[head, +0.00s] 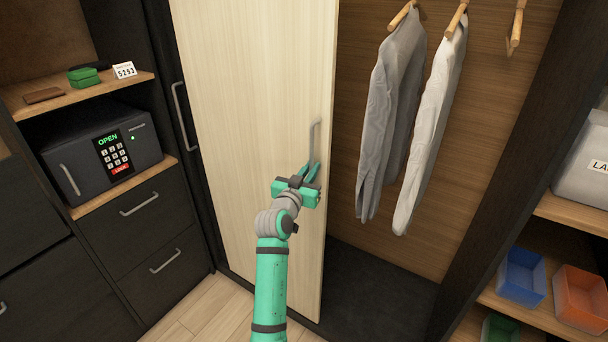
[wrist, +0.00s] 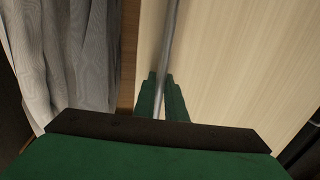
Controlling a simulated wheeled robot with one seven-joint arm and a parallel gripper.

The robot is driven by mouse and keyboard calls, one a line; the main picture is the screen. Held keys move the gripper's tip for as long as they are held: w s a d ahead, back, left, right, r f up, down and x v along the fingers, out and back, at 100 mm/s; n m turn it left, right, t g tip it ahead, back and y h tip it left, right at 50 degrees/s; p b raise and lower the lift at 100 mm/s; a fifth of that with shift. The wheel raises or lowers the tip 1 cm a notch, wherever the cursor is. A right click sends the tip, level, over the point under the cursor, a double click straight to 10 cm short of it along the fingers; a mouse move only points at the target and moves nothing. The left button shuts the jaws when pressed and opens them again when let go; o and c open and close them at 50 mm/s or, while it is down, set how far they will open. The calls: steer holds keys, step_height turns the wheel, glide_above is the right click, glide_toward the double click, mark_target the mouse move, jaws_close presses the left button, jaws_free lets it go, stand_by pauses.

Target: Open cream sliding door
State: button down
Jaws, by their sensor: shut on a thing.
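The cream sliding door (head: 255,80) is a tall pale wood panel in the head view, with the closet open to its right. It also shows in the wrist view (wrist: 240,65). Its metal bar handle (head: 315,138) is upright near the door's right edge. My gripper (head: 310,170) is at the handle's lower part, its fingers shut on the bar. In the wrist view the handle (wrist: 170,40) runs down between the fingertips of my gripper (wrist: 160,85). The lower end of the handle is hidden behind the gripper.
A grey shirt (head: 390,110) and a white shirt (head: 435,125) hang in the open closet right of the door. A dark safe (head: 100,145) and drawers stand left. Shelves with a blue bin (head: 522,277) and an orange bin (head: 582,297) are at right.

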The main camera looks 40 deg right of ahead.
steer(key=shift+w+a+f, duration=0.1)
steer(key=shift+w+a, duration=0.05)
steer(key=shift+w, duration=0.15)
steer(key=c, duration=2.1)
jaws_free()
steer(key=v, duration=1)
steer(key=shift+s+a, duration=0.25)
steer(key=shift+s, duration=0.1)
